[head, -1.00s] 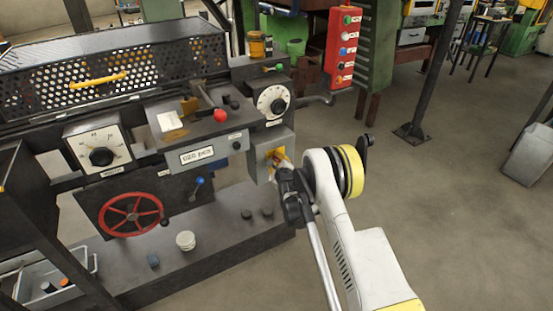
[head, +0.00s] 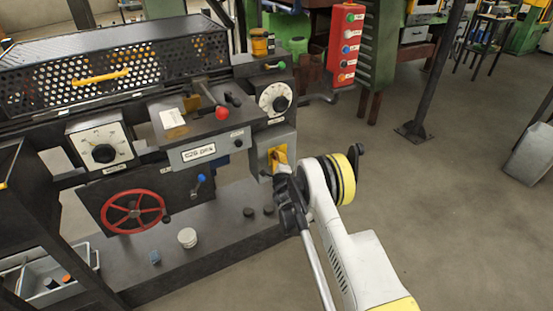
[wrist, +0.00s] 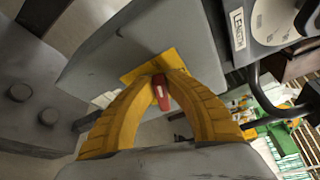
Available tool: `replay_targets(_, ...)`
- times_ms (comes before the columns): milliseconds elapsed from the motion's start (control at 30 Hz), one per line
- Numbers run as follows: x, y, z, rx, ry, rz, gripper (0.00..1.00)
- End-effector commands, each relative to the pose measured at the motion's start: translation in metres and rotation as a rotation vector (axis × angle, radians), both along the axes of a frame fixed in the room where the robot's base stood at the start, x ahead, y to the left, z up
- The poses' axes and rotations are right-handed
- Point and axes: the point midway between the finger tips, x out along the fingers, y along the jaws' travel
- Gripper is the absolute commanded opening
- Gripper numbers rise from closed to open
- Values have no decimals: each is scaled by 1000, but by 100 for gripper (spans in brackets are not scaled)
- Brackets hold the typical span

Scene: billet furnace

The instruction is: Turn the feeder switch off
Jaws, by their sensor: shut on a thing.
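The feeder switch is a red handle (wrist: 161,92) on a yellow plate (wrist: 150,66), fixed to the face of a grey box. In the wrist view the two yellow fingers of my gripper (wrist: 160,84) close in from both sides, and their tips are shut on the red handle. In the head view the yellow plate (head: 277,155) shows at the right end of the machine, with my gripper (head: 279,166) in front of it. The handle itself is mostly hidden there by the fingers. Its exact angle is hard to tell.
A dial (head: 273,99) sits above the switch box. A lever with a red knob (head: 222,113), a lever with a blue knob (head: 201,178) and a red handwheel (head: 132,212) are to the left. A red button panel (head: 346,46) hangs behind. Open floor lies right.

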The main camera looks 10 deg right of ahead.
Motion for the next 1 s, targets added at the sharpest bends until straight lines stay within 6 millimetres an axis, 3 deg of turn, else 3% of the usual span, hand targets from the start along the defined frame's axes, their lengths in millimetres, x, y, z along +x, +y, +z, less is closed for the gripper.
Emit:
replay_targets(133,0,-1,0,0,0,-1,0)
replay_targets(167,0,-1,0,0,0,-1,17)
replay_targets(233,0,-1,0,0,0,-1,37)
replay_targets(567,-2,0,0,0,0,0,37)
replay_targets(1000,-67,3,10,0,0,0,37)
